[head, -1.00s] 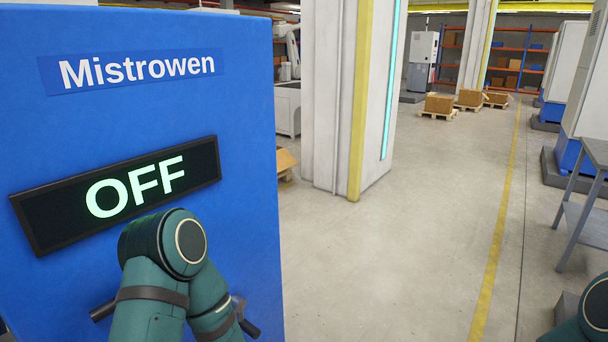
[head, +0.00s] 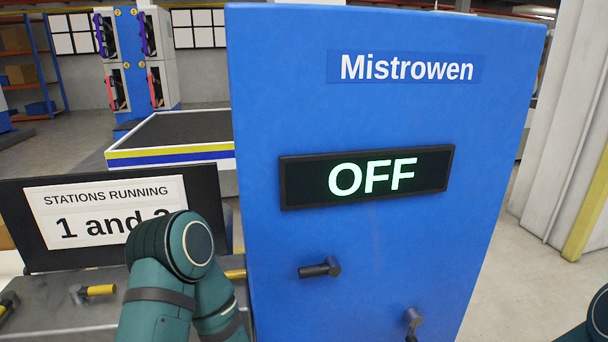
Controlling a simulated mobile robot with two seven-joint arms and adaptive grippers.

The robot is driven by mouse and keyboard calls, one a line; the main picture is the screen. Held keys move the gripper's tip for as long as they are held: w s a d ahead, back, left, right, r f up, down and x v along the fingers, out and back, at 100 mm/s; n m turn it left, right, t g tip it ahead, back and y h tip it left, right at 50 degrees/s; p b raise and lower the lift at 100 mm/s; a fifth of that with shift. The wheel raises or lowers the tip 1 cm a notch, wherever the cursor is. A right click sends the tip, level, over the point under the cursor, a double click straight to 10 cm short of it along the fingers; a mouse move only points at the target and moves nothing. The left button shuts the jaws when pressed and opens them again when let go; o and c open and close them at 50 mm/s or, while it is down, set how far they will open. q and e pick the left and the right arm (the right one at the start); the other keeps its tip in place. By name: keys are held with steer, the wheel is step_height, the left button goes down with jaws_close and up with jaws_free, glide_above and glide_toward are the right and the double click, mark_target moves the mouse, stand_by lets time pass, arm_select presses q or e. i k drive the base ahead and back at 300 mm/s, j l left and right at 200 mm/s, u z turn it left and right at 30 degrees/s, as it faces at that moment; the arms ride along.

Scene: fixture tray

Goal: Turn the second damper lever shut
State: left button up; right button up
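A blue cabinet (head: 370,120) marked "Mistrowen" has a display (head: 368,177) reading "OFF". A black lever (head: 320,268) on its front points left, roughly level. Another dark lever (head: 413,322) sits lower right, cut by the bottom edge. Left of the cabinet, a yellow-handled lever (head: 97,291) lies roughly level on a grey surface. A second yellow handle (head: 235,274) is partly hidden behind my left arm, and a dark lever (head: 8,304) shows at the left edge. I cannot tell which is the second damper lever. Neither gripper shows; my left arm's bent green links are at bottom centre-left.
A black-framed sign (head: 105,208) reads "Stations running 1 and", with the last figure partly covered by my arm. A dark-topped platform (head: 180,132) and numbered cabinets with purple and red handles (head: 155,88) stand behind. A white pillar (head: 560,130) and open floor are at right.

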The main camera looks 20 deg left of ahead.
mark_target(78, 294)
steer(key=u, duration=1.8)
steer(key=i+j+z, duration=0.1)
steer(key=j+z, duration=0.6)
steer(key=z, duration=0.25)
